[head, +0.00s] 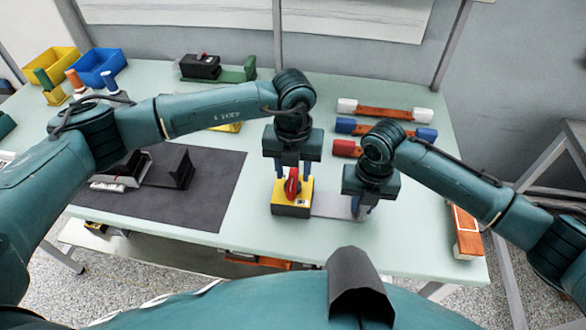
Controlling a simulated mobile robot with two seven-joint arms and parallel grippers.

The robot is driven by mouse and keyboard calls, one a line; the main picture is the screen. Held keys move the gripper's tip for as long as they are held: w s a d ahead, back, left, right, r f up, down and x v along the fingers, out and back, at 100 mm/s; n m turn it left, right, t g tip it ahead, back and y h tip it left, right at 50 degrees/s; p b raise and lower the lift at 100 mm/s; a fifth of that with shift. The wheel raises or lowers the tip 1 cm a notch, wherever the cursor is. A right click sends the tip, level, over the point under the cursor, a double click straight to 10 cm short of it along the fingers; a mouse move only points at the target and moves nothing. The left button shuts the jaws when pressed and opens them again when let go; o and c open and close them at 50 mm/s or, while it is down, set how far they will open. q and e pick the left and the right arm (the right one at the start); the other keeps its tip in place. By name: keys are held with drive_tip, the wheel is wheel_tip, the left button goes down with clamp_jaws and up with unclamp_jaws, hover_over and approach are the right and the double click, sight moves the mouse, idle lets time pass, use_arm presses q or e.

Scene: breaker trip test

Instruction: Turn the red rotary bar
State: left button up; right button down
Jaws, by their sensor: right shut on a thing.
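The red rotary bar (292,184) stands on top of a yellow switch box (278,193) with a dark lower part, near the front middle of the table. My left gripper (293,172) points down over the box, its blue fingers apart on either side above the red bar; I cannot tell whether they touch it. My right gripper (361,210) is just right of the box, pointing down, shut on the right end of a flat grey plate (330,205) that extends from the box. Its fingertips partly hide that end.
A dark mat (215,190) with black devices lies to the left. Yellow (52,66) and blue (98,66) bins stand at the back left. An orange-and-white item (466,232) lies at the right edge.

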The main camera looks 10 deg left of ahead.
sight(293, 175)
use_arm(q)
wheel_tip(293, 175, up, 12)
drive_tip(key=shift+f, duration=0.2)
idle(0.4)
use_arm(e)
drive_tip(key=c, duration=1.2)
unclamp_jaws()
drive_tip(key=shift+r, duration=0.1)
